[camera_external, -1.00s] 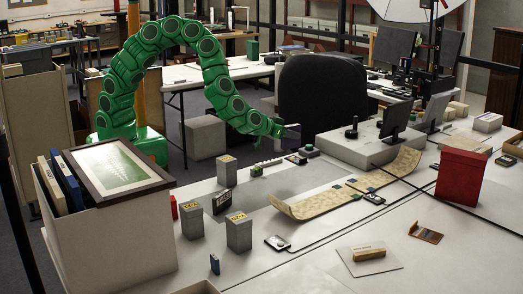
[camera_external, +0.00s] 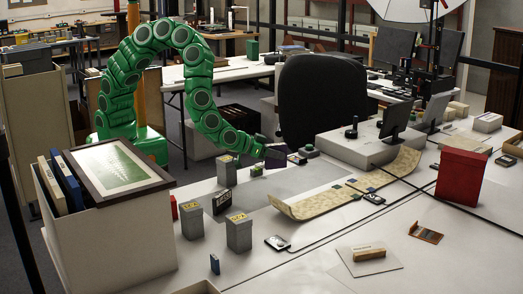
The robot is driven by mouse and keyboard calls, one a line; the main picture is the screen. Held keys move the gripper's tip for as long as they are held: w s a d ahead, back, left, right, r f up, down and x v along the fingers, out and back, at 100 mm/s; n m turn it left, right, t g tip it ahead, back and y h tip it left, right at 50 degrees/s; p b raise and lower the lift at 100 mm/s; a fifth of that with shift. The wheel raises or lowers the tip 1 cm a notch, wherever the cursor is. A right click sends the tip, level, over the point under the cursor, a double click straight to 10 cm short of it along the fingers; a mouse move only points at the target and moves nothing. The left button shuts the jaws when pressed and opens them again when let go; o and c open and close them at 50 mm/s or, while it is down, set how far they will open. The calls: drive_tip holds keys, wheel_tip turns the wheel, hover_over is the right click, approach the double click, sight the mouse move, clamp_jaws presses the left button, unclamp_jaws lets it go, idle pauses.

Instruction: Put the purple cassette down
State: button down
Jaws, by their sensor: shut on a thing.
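My gripper (camera_external: 274,153) is at the end of my green arm, low over the back part of the white table, in front of the black chair. It is shut on the purple cassette (camera_external: 285,149), which shows only as a small dark purple shape at the fingertips. The fingers and the cassette are small and dark here. I cannot tell whether the cassette touches the table.
A small green object (camera_external: 257,170) lies just below my gripper. Grey boxes with yellow labels, one of them here (camera_external: 239,232), stand in front. A curling beige strip (camera_external: 305,207) lies to the right.

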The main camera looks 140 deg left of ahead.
drive_tip(key=shift+w+d+f, duration=0.2)
drive_tip(key=shift+d+f, duration=0.05)
drive_tip(key=shift+f, duration=1.15)
drive_tip(key=shift+w+d+f, duration=0.15)
drive_tip(key=shift+d+f, duration=0.15)
drive_tip(key=shift+f, duration=1.15)
drive_tip(key=shift+w+d+f, duration=0.2)
drive_tip(key=shift+d+f, duration=0.05)
drive_tip(key=shift+f, duration=1.15)
drive_tip(key=shift+f+t, duration=0.15)
drive_tip(key=shift+t, duration=0.15)
drive_tip(key=c, duration=0.9)
unclamp_jaws()
drive_tip(key=v, duration=1.2)
drive_tip(key=shift+r, duration=0.2)
